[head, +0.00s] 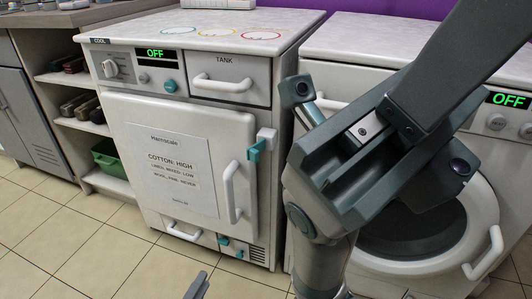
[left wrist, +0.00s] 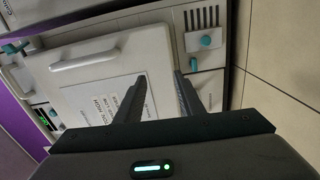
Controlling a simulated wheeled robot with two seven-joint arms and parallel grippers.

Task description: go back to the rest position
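The dryer (head: 190,220) stands in the middle of the head view with its door shut. Its display (head: 158,54) reads OFF. A teal latch (head: 257,148) sits at the door's right edge, and the tank drawer (head: 231,87) looks shut. My left gripper (head: 197,286) shows only as a dark fingertip at the bottom edge of the head view. In the left wrist view my left gripper (left wrist: 158,68) has its fingers apart with nothing between them. The dryer door (left wrist: 85,82) appears beyond them, turned on its side. My right gripper is out of view.
A second machine with a round door (head: 420,225) stands at the right, partly hidden behind my arm; its display (head: 508,100) also reads OFF. Open shelves with a green bin (head: 110,158) are at the left. Tiled floor (head: 60,235) is clear at the front left.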

